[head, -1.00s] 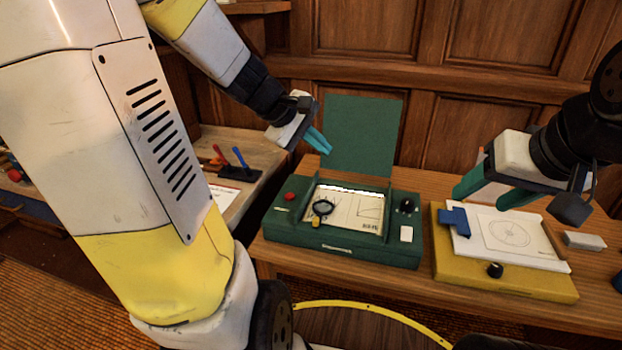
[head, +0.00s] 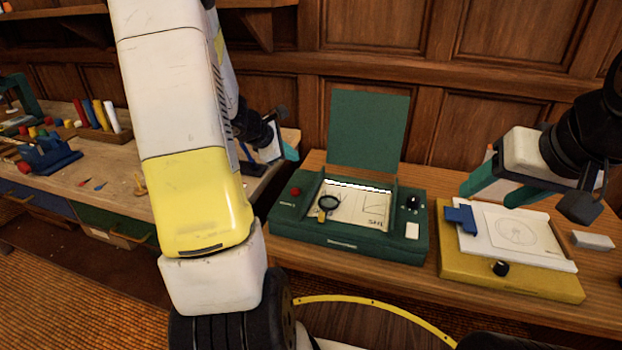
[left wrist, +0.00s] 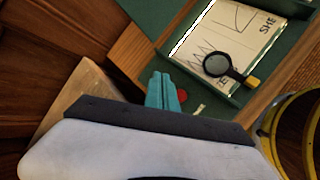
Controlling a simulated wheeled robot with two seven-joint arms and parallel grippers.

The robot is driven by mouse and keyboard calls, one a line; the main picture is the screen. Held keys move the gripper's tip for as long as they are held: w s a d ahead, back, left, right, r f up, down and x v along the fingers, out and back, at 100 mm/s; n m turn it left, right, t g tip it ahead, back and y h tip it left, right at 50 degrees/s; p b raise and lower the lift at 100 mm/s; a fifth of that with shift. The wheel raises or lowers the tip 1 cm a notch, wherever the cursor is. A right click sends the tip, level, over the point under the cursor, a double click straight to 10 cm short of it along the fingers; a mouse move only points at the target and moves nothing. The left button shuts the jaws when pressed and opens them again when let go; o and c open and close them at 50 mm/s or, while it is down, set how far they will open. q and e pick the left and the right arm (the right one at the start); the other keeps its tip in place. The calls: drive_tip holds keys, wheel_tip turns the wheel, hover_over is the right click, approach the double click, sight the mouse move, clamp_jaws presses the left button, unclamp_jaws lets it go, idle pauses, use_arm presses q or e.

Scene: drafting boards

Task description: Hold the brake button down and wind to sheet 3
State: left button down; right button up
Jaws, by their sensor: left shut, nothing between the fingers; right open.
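The green drafting box (head: 345,249) stands on the wooden table with its lid (head: 368,130) raised. A red button (head: 296,191) is at its left, a black knob (head: 412,203) at its right. A paper sheet (head: 365,209) shows in its window with a magnifier (head: 328,204) over it; its number is not readable. My left gripper (head: 288,152) is shut and empty, left of the box and partly behind my arm. In the left wrist view its teal fingers (left wrist: 162,90) are together, beside the red button, which they partly cover. My right gripper (head: 490,192) is open above the yellow board.
The yellow board (head: 512,278) holds a white drawing sheet (head: 515,232), a blue clip (head: 461,219) and a black knob (head: 501,268). A white block (head: 592,240) lies to its right. A side bench (head: 105,195) with several coloured tools is at the left.

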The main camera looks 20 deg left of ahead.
sight(293, 192)
use_arm(q)
drive_tip(key=shift+f, duration=4.4)
drive_tip(key=shift+f, duration=0.4)
